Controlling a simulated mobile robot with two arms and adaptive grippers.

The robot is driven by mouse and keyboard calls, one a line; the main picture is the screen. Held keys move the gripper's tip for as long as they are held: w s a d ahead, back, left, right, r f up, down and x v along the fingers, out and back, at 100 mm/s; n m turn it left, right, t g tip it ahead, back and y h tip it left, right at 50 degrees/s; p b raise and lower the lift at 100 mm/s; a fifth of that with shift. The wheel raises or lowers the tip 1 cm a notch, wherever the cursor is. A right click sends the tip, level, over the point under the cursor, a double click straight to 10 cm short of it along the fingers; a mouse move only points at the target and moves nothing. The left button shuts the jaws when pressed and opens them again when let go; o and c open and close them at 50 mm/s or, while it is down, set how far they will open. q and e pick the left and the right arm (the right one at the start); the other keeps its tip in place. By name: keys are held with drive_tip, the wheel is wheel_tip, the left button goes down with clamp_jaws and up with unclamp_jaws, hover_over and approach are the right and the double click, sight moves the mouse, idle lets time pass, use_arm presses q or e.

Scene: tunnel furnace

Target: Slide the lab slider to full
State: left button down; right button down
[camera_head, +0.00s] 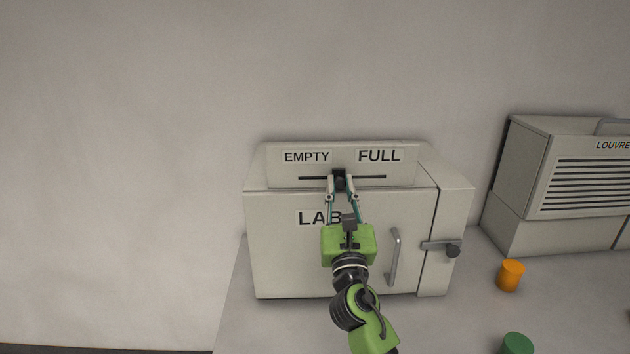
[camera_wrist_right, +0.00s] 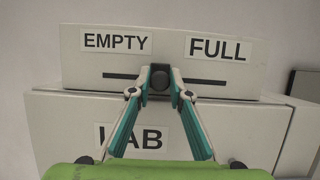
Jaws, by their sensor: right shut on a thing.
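The lab slider is a dark knob (camera_head: 339,180) on a black horizontal slot (camera_head: 368,178) in the upper panel of a grey box labelled LAB (camera_head: 275,255). The EMPTY label (camera_head: 306,157) is above the slot's left part and the FULL label (camera_head: 379,156) above its right part. The knob is near the middle of the slot, and it also shows in the right wrist view (camera_wrist_right: 160,79). My right gripper (camera_head: 341,183) is shut on the knob, with one finger on each side. My left gripper is not in view.
The LAB box has a vertical door handle (camera_head: 394,257) and a side latch (camera_head: 451,250). An orange cylinder (camera_head: 511,275) and a green cylinder (camera_head: 517,344) stand on the table to the right. A louvred box (camera_head: 520,180) stands behind them. Space above the panel is clear.

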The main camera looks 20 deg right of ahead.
drive_tip(key=p, duration=0.1)
approach(381, 171)
drive_tip(key=x, duration=0.5)
drive_tip(key=shift+a, duration=0.1)
drive_tip(key=c, duration=1.9)
unclamp_jaws()
drive_tip(key=shift+s+f, duration=0.1)
drive_tip(key=shift+s, duration=0.05)
drive_tip(key=v, duration=1.1)
drive_tip(key=shift+s+f, duration=0.1)
drive_tip(key=shift+s, duration=0.15)
